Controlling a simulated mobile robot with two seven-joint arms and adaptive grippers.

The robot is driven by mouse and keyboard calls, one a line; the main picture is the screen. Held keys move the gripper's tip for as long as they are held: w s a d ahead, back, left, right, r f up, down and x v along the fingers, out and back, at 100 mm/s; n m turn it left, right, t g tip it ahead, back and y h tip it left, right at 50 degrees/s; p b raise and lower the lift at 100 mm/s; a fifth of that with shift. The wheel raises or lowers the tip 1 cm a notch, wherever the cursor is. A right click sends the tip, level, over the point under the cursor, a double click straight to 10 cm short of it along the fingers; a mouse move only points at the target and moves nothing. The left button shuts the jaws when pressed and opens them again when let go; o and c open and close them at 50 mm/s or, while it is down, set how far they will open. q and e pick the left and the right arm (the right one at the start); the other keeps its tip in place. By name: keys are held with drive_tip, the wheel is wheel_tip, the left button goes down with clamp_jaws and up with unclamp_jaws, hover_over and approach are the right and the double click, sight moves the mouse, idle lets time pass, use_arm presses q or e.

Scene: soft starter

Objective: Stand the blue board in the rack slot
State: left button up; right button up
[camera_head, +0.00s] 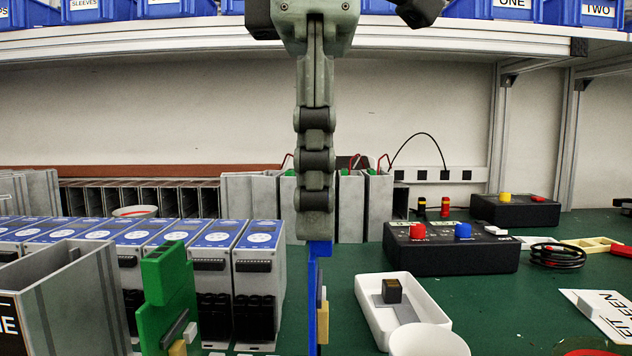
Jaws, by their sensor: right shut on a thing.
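My right gripper (316,232) reaches down from the top middle, its fingers shut on the top edge of the blue board (318,290). The board hangs upright and is seen almost edge-on, with small tan parts on its right side. Its lower end runs out of the picture, so I cannot tell whether it touches anything. A green board (165,290) stands upright to the left, beside an open grey metal housing (78,290). I cannot tell which structure is the rack, and no free slot shows clearly. My left gripper is not in view.
A row of blue-topped grey units (205,250) stands left of the blue board. To the right are a white tray (362,300) with a dark block, a white bowl (428,341) and a black test box (450,255). Blue bins (495,10) line the shelf above.

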sight(316, 242)
drive_tip(key=shift+f+b, duration=1.75)
drive_tip(key=shift+f, duration=0.4)
drive_tip(key=o, duration=1.2)
wheel_tip(316, 242, up, 12)
drive_tip(key=shift+r, duration=0.1)
